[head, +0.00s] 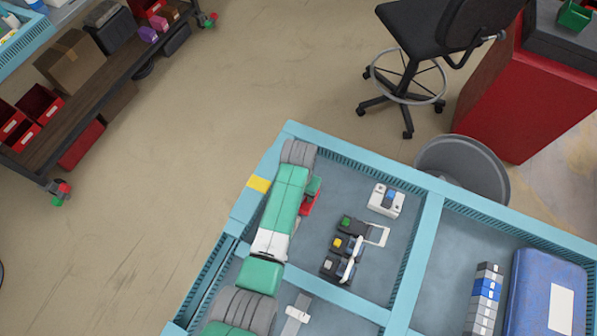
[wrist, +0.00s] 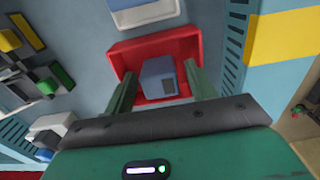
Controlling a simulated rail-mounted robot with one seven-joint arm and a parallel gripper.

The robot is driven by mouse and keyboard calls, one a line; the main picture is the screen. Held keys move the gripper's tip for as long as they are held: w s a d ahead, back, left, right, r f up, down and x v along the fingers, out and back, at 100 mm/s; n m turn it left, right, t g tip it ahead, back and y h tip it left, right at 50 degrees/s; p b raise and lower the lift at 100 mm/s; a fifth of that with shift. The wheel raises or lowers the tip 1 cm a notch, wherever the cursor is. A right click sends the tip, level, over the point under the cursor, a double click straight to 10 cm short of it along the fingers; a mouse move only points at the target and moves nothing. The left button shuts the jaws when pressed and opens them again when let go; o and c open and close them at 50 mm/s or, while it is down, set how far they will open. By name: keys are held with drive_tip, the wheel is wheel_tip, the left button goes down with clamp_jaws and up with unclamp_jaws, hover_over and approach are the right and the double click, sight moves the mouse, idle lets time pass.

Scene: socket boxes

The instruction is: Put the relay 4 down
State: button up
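A blue-grey block, which looks like the relay (wrist: 161,79), sits inside a small red bin (wrist: 196,47) in the wrist view. My gripper (wrist: 160,72) reaches down into the bin with one green finger on each side of the block. The fingers look open, with a narrow gap between each and the block. In the head view the bin (head: 308,207) shows only as a red edge beside my gripper (head: 313,188), and my arm hides the block there.
The bin stands in a compartment of a light blue tray (head: 433,225). To its right are dark modules with green, yellow and grey tops (head: 343,247) and a white module (head: 386,200). A blue case (head: 546,293) lies in the right compartment. Bare tray floor shows around the modules.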

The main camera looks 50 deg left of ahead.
drive_tip(key=shift+r, duration=0.1)
wheel_tip(320, 180, up, 12)
drive_tip(key=p, duration=0.2)
drive_tip(key=shift+r, duration=0.1)
drive_tip(key=w+d+r+m+t+y, duration=0.1)
drive_tip(key=w+d+r+t, duration=0.15)
drive_tip(key=w+r, duration=0.35)
drive_tip(key=w+d+r+t+y, duration=0.1)
drive_tip(key=w+r+t+y, duration=0.1)
drive_tip(key=w+r+t, duration=0.4)
drive_tip(key=w+d+r+m+t, duration=0.15)
drive_tip(key=d+r, duration=0.25)
drive_tip(key=r, duration=0.6)
drive_tip(key=w+d+r+t, duration=0.1)
drive_tip(key=d+r+t, duration=0.25)
drive_tip(key=r, duration=0.65)
drive_tip(key=s+d+r+t+h, duration=0.1)
drive_tip(key=s+d+r+t, duration=0.2)
drive_tip(key=r, duration=0.6)
drive_tip(key=s+d+r+m+t+h, duration=0.1)
drive_tip(key=s+d+r+t, duration=0.3)
drive_tip(key=s+d+r, duration=0.3)
drive_tip(key=s+d+r+m+t+h, duration=0.1)
drive_tip(key=s+d+r+t, duration=0.3)
drive_tip(key=r, duration=0.8)
drive_tip(key=shift+s+d+r, duration=0.15)
drive_tip(key=shift+s+d, duration=0.65)
drive_tip(key=shift+d, duration=0.45)
drive_tip(key=shift+t, duration=0.25)
